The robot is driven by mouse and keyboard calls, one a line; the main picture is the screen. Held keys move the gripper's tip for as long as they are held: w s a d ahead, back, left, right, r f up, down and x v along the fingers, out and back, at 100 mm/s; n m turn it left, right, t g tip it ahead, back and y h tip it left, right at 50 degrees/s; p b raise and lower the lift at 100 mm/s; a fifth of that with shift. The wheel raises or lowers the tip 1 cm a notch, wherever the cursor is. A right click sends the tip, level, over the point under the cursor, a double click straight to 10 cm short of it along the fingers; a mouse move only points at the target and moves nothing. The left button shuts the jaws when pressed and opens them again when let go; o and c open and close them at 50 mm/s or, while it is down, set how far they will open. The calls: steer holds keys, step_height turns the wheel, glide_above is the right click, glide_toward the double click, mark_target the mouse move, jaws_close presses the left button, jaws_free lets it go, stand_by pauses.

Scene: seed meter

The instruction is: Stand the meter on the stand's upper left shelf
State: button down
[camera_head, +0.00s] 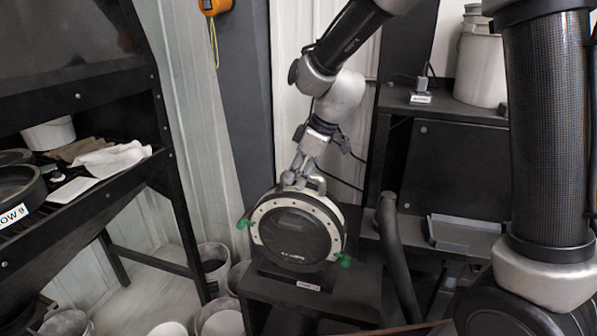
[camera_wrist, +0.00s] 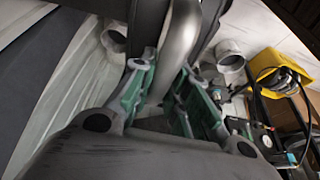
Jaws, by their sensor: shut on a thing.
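The meter (camera_head: 293,236) is a round black disc with a pale rim, green tabs at its sides and a metal handle on top. It is upright, at the low black shelf of the stand (camera_head: 352,300); I cannot tell whether it touches that shelf. My gripper (camera_head: 300,180) comes down from above and is shut on the handle. In the wrist view the silver handle (camera_wrist: 180,42) runs between my gripper's fingers (camera_wrist: 168,98), which have green pads. The meter's lower edge meets a dark block with a white label.
A black rack (camera_head: 180,215) at left holds a dark round thing marked ROW 9 and white cloths. Buckets (camera_head: 220,318) stand on the floor. The stand's higher right shelf (camera_head: 450,108) holds a white bucket (camera_head: 482,68) and a small labelled device (camera_head: 420,96). A grey tray (camera_head: 465,232) lies below.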

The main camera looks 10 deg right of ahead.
steer(key=shift+r, duration=0.1)
steer(key=c, duration=1.4)
jaws_free()
steer(key=v, duration=1)
steer(key=shift+d+r, duration=0.1)
steer(key=shift+r, duration=0.25)
steer(key=s+d+r+m+t+h, duration=0.1)
steer(key=s+d+r+m, duration=0.15)
steer(key=s+d, duration=0.4)
steer(key=s+d+r+m+t+h, duration=0.15)
steer(key=s+d+m, duration=0.25)
steer(key=d, duration=0.6)
steer(key=s+d+m, duration=0.2)
steer(key=s+d, duration=0.1)
steer(key=s, duration=0.1)
steer(key=s+d+f+m+h, duration=0.1)
steer(key=s+d+m, duration=0.1)
steer(key=s+d, duration=0.1)
steer(key=s+d+f+m, duration=0.1)
steer(key=s+d+m, duration=0.2)
steer(key=s, duration=0.2)
steer(key=shift+s+d+f+h, duration=0.1)
steer(key=shift+d+f+h, duration=0.15)
steer(key=shift+h, duration=0.1)
